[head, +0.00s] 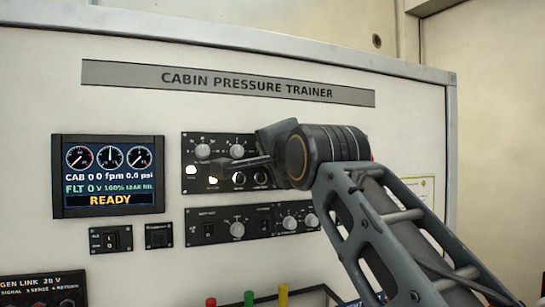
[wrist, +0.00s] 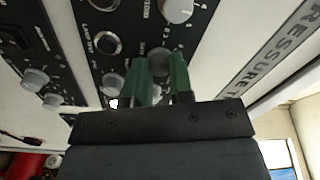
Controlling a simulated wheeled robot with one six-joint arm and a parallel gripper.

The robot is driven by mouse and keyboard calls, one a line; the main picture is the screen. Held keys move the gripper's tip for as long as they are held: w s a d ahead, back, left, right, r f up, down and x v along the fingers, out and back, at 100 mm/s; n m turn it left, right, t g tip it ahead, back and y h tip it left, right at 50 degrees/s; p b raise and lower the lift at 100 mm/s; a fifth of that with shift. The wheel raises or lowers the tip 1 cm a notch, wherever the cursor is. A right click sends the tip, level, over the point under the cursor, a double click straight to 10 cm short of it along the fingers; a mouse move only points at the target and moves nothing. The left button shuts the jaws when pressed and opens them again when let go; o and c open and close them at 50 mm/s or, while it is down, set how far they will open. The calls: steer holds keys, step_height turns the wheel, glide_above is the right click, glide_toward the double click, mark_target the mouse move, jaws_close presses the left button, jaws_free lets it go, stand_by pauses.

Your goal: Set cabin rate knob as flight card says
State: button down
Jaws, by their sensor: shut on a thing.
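My gripper (wrist: 160,72), with green fingertips, is shut on a small grey knob (wrist: 160,57) on the upper black panel. In the head view this knob is hidden behind my gripper, right of two visible knobs. Its label and pointer setting cannot be read. A larger pale knob (wrist: 177,10) sits beside it, clear of the fingers. In the head view the upper panel (head: 186,146) is partly covered by my arm. A sheet with a yellow-green edge (head: 425,184) is partly hidden at the right; its text is too small to read, and I cannot tell if it is the flight card.
A display (head: 108,176) at left reads READY, CAB 0, 0 fpm and 0.0 psi. A lower black panel (head: 250,238) carries several knobs and switches. Two small switch plates sit below the display. Red, green and yellow posts (head: 249,298) stand at the bottom.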

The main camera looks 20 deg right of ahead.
steer(key=shift+m, duration=0.9)
steer(key=c, duration=1)
jaws_free()
steer(key=s+b, duration=0.4)
steer(key=s, duration=0.9)
steer(key=shift+s+f, duration=0.25)
steer(key=shift+s, duration=0.15)
